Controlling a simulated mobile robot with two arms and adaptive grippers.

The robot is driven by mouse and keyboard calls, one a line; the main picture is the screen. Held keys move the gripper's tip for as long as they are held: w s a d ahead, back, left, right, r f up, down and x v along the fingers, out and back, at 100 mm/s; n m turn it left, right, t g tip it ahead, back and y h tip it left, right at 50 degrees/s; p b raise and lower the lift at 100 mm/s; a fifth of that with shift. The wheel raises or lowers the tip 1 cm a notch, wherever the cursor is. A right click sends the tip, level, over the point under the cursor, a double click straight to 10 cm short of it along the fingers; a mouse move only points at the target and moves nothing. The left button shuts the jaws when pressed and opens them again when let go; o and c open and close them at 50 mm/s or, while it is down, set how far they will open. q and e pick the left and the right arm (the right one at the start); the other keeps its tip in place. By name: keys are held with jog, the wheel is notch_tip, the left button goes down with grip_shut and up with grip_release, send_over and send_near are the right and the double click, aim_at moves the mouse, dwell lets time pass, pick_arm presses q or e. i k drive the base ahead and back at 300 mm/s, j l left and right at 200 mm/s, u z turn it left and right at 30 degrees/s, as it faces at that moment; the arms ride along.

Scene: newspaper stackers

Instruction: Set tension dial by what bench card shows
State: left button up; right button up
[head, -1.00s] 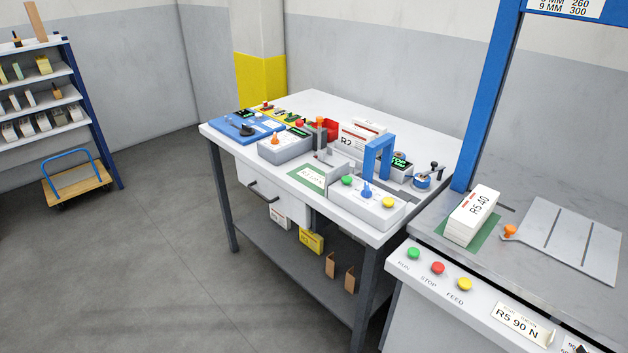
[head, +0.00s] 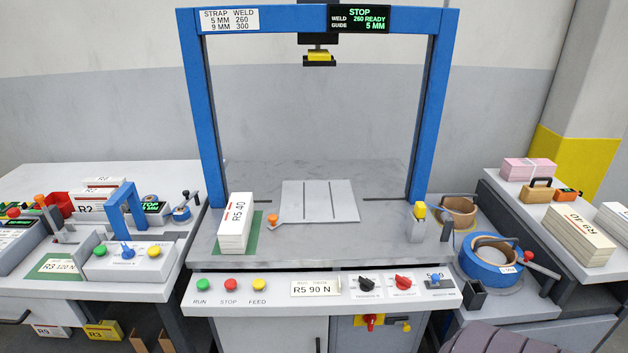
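The strapping bench in front of me has a white front panel (head: 275,303). On it a card (head: 316,288) reads "R5 90 N". Right of the card is a black dial (head: 366,285) with small lettering that looks like "TENSION N"; its setting is too small to read. On the left bench another card (head: 62,266) reads "R3 120 N", near a blue dial (head: 127,250) whose label also looks like "TENSION N". Neither of my grippers shows in the head view.
Green, red and yellow buttons (head: 231,285) and a red knob (head: 403,283) share the panel. A blue frame (head: 204,120) spans the bench; its display (head: 359,19) reads "STOP", "260 READY", "5 MM". A paper stack marked R5 40 (head: 236,225) and a blue reel (head: 489,262) stand at either side.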

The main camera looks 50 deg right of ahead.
aim_at(366, 285)
jog(key=z, duration=1.85)
